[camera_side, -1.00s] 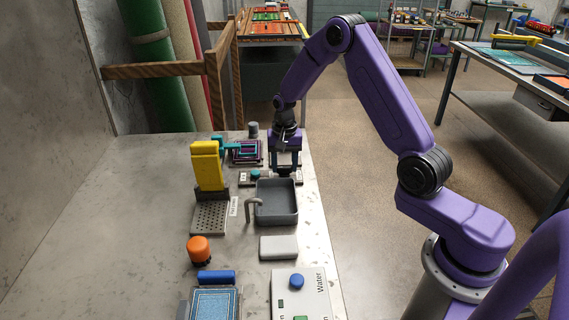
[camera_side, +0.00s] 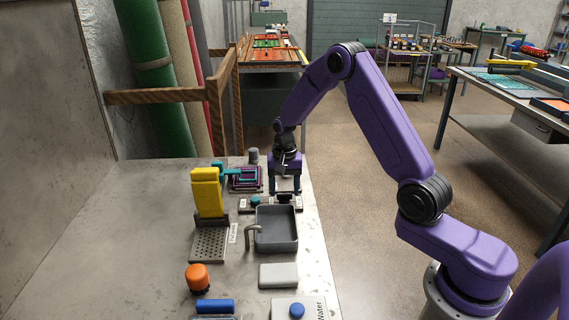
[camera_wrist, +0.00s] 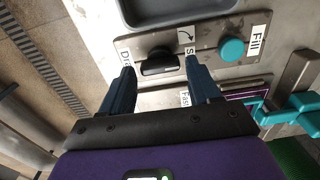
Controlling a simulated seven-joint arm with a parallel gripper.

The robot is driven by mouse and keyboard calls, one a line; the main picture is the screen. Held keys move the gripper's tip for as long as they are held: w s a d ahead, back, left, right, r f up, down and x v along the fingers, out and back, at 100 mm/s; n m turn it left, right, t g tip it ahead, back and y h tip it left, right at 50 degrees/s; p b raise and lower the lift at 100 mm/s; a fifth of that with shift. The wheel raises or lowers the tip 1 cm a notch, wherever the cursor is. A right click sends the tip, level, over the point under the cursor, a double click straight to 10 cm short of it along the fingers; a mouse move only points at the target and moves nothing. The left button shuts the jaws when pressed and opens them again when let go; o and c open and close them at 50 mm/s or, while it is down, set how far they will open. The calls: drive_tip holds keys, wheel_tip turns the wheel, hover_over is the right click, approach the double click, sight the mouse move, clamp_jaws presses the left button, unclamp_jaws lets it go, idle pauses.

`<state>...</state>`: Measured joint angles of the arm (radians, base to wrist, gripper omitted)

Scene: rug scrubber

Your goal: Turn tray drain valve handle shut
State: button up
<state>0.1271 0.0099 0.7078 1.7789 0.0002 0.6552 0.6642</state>
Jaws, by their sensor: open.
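In the wrist view a grey valve plate (camera_wrist: 203,66) carries a dark drain valve handle (camera_wrist: 160,66) beside a partly hidden label starting "Dr". A curved arrow is printed next to it, with a label starting "S" half covered by a finger. The handle lies roughly along the plate's length. My gripper (camera_wrist: 160,68) is open, its two blue fingers on either side of the handle in the picture; I cannot tell whether they touch it. In the side view my gripper (camera_side: 284,191) points down at the plate, behind the grey tray (camera_side: 260,246).
A teal knob (camera_wrist: 232,48) labelled "Fill" sits on the same plate. A purple-framed device (camera_side: 245,179) with a teal arm is close by on the left. A yellow block (camera_side: 207,190) and an orange knob (camera_side: 197,277) stand farther left. The bench's left part is clear.

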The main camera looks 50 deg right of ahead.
sight(284, 194)
wheel_tip(284, 194, up, 16)
drive_tip(key=shift+r, duration=0.25)
idle(0.4)
drive_tip(key=s+a+n, duration=1)
drive_tip(key=s+a, duration=0.3)
drive_tip(key=s+f+n, duration=0.2)
drive_tip(key=s+n, duration=0.9)
drive_tip(key=s, duration=1.2)
drive_tip(key=shift+d+f+n, duration=0.15)
drive_tip(key=shift+d+n, duration=0.15)
drive_tip(key=shift+n, duration=0.1)
